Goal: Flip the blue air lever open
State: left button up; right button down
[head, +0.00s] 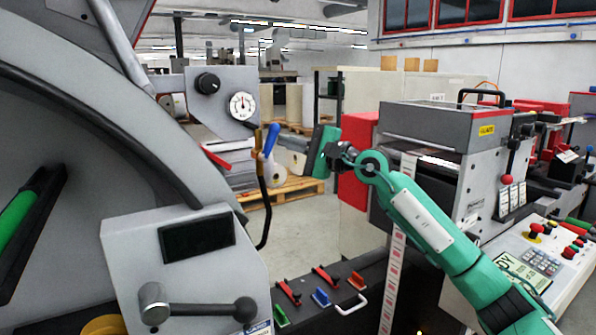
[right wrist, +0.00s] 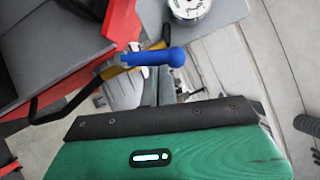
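The blue air lever (head: 271,140) points up beside a brass-coloured pipe, below the gauge, in the head view. In the right wrist view the blue lever (right wrist: 155,57) lies across the picture, just past my fingertips. My right gripper (head: 282,143) comes in from the right at the lever's height. Its narrow grey fingers (right wrist: 157,78) look close together, with nothing visible between them. The fingertips are very near the lever; I cannot tell whether they touch it. My left gripper is in neither view.
The pressure gauge (head: 243,106) and black knob (head: 208,83) sit on a grey panel above the lever. A red part (head: 230,147) is left of it, and a black hose (head: 265,215) hangs below. The grey printer unit (head: 440,127) stands right, behind my arm.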

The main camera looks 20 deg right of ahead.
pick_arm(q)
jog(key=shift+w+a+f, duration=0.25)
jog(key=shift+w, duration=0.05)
pick_arm(e)
jog(key=shift+s+a+r+n+g+h, duration=0.1)
jog(key=shift+a+r+n+g+h, duration=0.25)
jog(key=shift+n, duration=0.5)
jog(key=shift+a+r+n+g+h, duration=0.15)
jog(key=shift+a+r+n+g, duration=0.25)
jog(key=shift+n, duration=0.45)
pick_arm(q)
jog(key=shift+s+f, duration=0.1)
pick_arm(e)
jog(key=shift+f+g, duration=0.1)
jog(key=shift+g, duration=0.15)
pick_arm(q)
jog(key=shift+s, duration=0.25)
